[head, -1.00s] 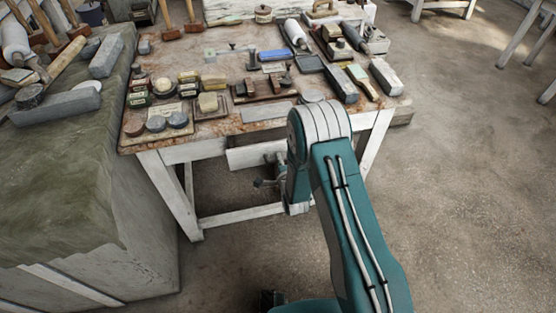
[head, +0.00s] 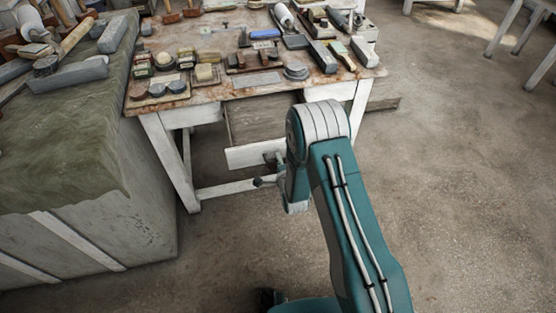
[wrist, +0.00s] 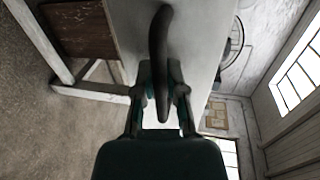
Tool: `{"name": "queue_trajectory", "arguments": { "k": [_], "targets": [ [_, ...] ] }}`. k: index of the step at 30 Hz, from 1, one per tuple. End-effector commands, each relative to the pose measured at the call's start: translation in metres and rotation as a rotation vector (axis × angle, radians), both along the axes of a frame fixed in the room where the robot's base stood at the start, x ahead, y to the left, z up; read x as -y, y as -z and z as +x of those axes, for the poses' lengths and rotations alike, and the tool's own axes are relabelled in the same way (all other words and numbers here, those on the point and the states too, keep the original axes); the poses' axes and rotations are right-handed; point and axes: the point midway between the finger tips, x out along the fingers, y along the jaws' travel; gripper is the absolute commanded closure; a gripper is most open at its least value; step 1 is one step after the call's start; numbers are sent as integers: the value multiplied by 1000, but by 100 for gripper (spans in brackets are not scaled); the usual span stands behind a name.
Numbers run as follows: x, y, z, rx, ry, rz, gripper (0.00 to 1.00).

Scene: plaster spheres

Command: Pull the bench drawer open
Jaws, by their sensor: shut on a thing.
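The bench drawer stands out from under the bench top; its white front panel (head: 243,156) and brown wooden inside (head: 258,121) show in the head view. The visible part of the inside looks empty. In the wrist view the pale drawer front (wrist: 120,15) fills the middle, with a dark curved handle (wrist: 158,35) on it. My gripper (wrist: 163,92) is shut on the handle, one finger on each side. In the head view my arm hides the right part of the drawer front and most of my gripper.
The bench top (head: 215,92) is crowded with tins, blocks and tools. A stone block with a green cover (head: 65,135) stands close on the left. The bench's front left leg (head: 170,165) is near the drawer. Bare floor (head: 450,190) lies open to the right.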

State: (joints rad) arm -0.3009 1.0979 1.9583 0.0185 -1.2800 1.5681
Motion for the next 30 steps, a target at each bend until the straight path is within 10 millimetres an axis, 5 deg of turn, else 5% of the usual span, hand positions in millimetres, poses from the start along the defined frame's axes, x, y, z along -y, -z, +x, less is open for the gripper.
{"name": "queue_trajectory", "arguments": {
  "k": [4, 6, 7, 20, 30],
  "targets": [
    [7, 6, -2, -16, 16, -4, 100],
    [7, 6, -2, -17, 15, -3, 58],
    [7, 5, -2, -16, 14, -3, 49],
    [2, 1, -6, -5, 5, -4, 49],
    [22, -12, -65, -10, 7, -2, 49]
  ]
}}
